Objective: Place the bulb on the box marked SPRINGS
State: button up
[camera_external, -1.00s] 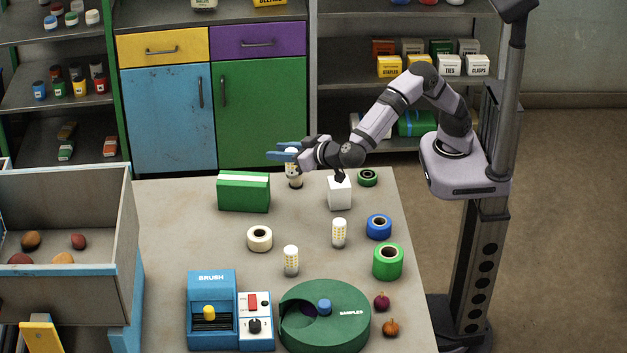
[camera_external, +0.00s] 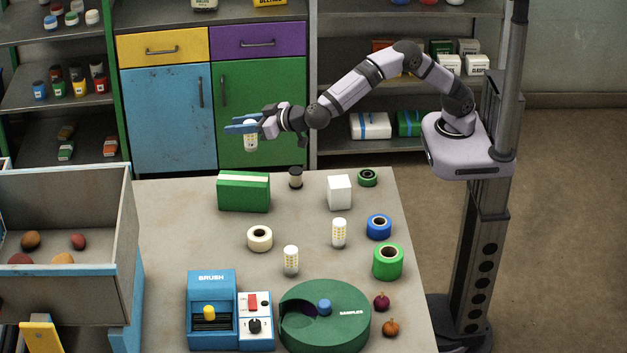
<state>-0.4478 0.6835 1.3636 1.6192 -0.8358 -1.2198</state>
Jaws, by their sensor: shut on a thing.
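My gripper (camera_external: 246,125) has blue fingers and is shut on a white bulb (camera_external: 251,137) with yellow dots. It holds the bulb upright in the air, above and behind the table's back edge in the picture. Two similar bulbs stand on the table, one at the front (camera_external: 291,260) and one further right (camera_external: 339,233). I cannot read SPRINGS on any box. A green box with a pale stripe (camera_external: 243,193) and a plain white box (camera_external: 339,192) are on the table. Small lettered boxes (camera_external: 477,65) stand on the back shelf, partly hidden by my arm.
A dark spool-like holder (camera_external: 296,178) stands empty on the table. Tape rolls (camera_external: 259,238), a green round SAMPLES unit (camera_external: 345,330) and a blue BRUSH machine (camera_external: 211,310) crowd the front and right. A grey bin (camera_external: 70,200) stands at left. Cabinets (camera_external: 168,115) stand behind.

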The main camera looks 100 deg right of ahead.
jog(key=shift+a+f, duration=0.1)
jog(key=shift+a, duration=0.05)
jog(key=p, duration=0.1)
send_over(242, 175)
jog(key=shift+f, duration=4.95)
jog(key=shift+f, duration=0.15)
jog(key=o, duration=1)
jog(key=shift+o, duration=0.2)
jog(key=shift+r, duration=0.2)
jog(key=b+v, duration=0.3)
jog(key=v, duration=0.9)
